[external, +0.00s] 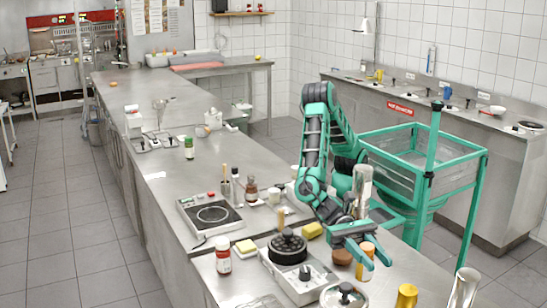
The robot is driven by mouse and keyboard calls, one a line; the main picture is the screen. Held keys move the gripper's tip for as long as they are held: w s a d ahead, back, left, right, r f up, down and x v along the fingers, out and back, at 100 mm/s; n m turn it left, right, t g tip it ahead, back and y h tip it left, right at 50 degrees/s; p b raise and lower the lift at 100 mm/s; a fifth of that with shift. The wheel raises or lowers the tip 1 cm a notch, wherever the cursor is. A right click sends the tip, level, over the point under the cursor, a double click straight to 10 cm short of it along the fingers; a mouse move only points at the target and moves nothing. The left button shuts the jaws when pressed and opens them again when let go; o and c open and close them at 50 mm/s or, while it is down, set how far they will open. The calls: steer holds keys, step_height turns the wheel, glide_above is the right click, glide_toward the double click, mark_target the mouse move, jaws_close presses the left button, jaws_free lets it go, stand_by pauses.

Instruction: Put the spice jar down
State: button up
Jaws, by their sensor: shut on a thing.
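My gripper (375,260) is over the near right part of the steel counter (185,200), with its teal fingers pointing down to the right. It is shut on a small spice jar with an orange top (367,248), which shows between the fingers. The fingers hide part of the jar. I cannot tell whether its base touches the counter.
A red-lidded jar (223,255) stands left. A hot plate (211,214) lies behind it. The counter's far stretch has free room.

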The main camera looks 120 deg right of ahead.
step_height(320, 180, up, 11)
steer(key=w+d+m+t+h, duration=0.25)
steer(key=w+d, duration=0.45)
steer(key=d, duration=0.6)
steer(key=w+d+m+t+h, duration=0.15)
steer(key=w+d+t, duration=0.25)
steer(key=w+d, duration=0.55)
steer(key=w+d+m+t+h, duration=0.1)
steer(key=w+d+m+t, duration=0.3)
steer(key=d, duration=1.1)
steer(key=s+d+m+t+h, duration=0.2)
steer(key=s+d+m+h, duration=0.3)
steer(key=d, duration=1.8)
steer(key=d+m+t+h, duration=0.25)
steer(key=d+h, duration=0.55)
steer(key=d, duration=1.4)
steer(key=shift+s+d+f, duration=0.1)
steer(key=shift+f, duration=3.7)
steer(key=shift+s+f, duration=0.1)
steer(key=shift+f, duration=3.7)
steer(key=shift+f, duration=0.1)
